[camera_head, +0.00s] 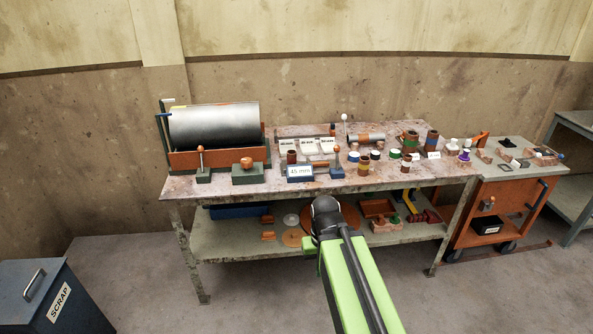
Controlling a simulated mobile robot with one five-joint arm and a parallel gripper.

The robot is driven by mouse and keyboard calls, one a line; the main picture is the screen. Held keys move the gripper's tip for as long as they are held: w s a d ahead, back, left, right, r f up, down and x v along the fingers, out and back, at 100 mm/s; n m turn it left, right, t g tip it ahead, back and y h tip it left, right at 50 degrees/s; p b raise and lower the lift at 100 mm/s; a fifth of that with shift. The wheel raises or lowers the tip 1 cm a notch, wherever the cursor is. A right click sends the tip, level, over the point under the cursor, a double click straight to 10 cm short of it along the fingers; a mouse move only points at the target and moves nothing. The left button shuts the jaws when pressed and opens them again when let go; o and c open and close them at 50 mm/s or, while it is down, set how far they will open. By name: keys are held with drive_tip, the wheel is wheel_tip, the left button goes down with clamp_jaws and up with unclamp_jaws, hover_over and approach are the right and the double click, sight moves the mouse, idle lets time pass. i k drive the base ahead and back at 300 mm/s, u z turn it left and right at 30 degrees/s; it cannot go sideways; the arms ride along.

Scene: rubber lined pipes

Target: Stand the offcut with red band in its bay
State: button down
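Several short brown pipe offcuts stand on the bench top (220,183). One has a yellow band (364,165), one blue (432,139), one green (410,141). A small brown offcut with a pale top (406,166) stands near the front edge, and a dark reddish one (292,157) stands by the labelled cards; I cannot tell which bears the red band. A row of bays with white cards (308,146) lies mid-bench; the lettering is too small to read surely. My arm reaches toward the bench front; my gripper's fingers do not show, hidden beyond the arm's dark end.
A large grey roller (214,126) fills the bench's left end. A blue "45 mm" sign (300,172) and levers stand along the front. The lower shelf (230,240) holds discs and parts. An orange cart (497,205) is right, a scrap bin (55,300) lower left. Floor between is clear.

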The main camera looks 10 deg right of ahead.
sight(291, 157)
drive_tip(key=i, duration=0.95)
drive_tip(key=z, duration=0.05)
